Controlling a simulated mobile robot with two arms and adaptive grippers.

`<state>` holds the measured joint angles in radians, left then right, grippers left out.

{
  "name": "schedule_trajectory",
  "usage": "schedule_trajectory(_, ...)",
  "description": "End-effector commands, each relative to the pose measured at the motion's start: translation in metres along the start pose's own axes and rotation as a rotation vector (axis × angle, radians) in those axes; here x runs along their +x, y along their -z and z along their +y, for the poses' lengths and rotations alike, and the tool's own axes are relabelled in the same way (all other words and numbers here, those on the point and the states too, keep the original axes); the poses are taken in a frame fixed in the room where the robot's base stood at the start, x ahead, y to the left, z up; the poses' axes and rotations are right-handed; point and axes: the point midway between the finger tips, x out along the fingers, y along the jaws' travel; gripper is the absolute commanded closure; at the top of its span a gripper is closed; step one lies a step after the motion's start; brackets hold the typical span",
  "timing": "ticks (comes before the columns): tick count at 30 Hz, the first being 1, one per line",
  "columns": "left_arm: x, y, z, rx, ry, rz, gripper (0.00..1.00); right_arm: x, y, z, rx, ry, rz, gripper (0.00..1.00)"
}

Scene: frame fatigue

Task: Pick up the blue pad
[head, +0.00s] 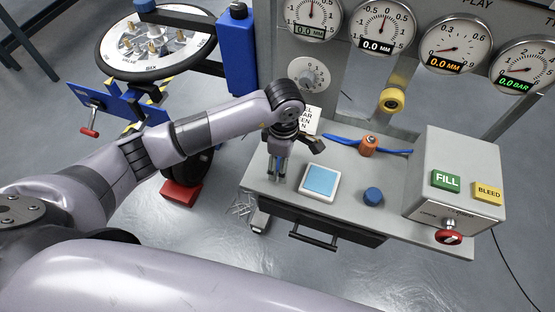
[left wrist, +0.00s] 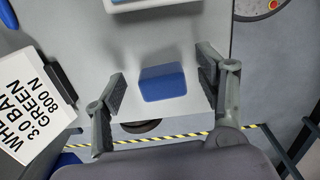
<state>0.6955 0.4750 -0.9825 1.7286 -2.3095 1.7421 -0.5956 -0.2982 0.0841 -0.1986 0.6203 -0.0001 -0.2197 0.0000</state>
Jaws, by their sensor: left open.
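The blue pad (left wrist: 163,83) is a small dark-blue block with rounded edges. In the left wrist view it lies on the grey bench top near its edge, between the two fingers of my left gripper (left wrist: 162,86). The fingers are open, with a gap on each side of the pad. In the head view my left gripper (head: 277,174) points down at the left end of the bench (head: 345,212), and its fingers and arm mostly hide the pad. My right gripper is not in view.
A white tray with a light-blue square (head: 322,180) lies just right of the gripper. A printed card (left wrist: 30,105) stands close to the gripper.

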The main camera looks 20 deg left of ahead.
Motion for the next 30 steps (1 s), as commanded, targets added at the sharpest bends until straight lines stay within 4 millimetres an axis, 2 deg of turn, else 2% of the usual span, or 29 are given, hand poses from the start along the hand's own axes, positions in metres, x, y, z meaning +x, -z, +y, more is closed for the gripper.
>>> schedule_trajectory(4,0.0111,0.0003,-0.0001,0.0,0.0,0.001,0.35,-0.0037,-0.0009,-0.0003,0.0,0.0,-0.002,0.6)
schedule_trajectory(11,0.0121,0.0003,0.0003,0.001,-0.001,0.0,0.36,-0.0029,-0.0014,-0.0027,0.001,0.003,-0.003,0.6)
schedule_trajectory(30,0.0117,0.0005,0.0003,0.0,-0.001,0.0,0.79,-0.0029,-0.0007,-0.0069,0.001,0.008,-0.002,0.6)
